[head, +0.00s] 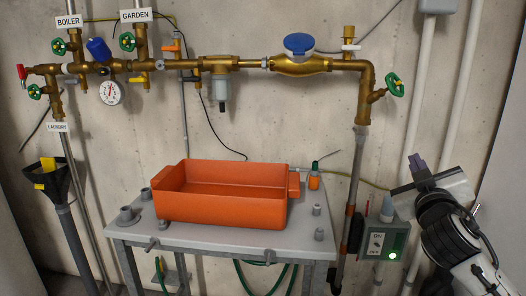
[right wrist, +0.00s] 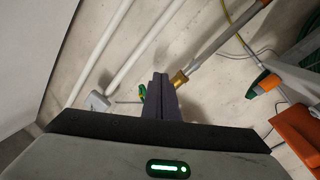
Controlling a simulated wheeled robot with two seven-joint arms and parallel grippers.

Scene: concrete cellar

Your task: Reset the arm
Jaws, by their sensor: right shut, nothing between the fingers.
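My right gripper (head: 417,163) is at the right of the head view, raised above the grey switch box and pointing up and to the left. Its purple fingers also show in the right wrist view (right wrist: 160,88), pressed together with nothing between them. My right arm comes in from the lower right corner. My left gripper is not in the head view.
An orange tub (head: 222,222) stands on a grey table (head: 205,238). A switch box (head: 386,240) with a lit green light is right of the table. Brass pipes (head: 300,66) with valves run along the concrete wall. A black funnel (head: 48,182) is at the left.

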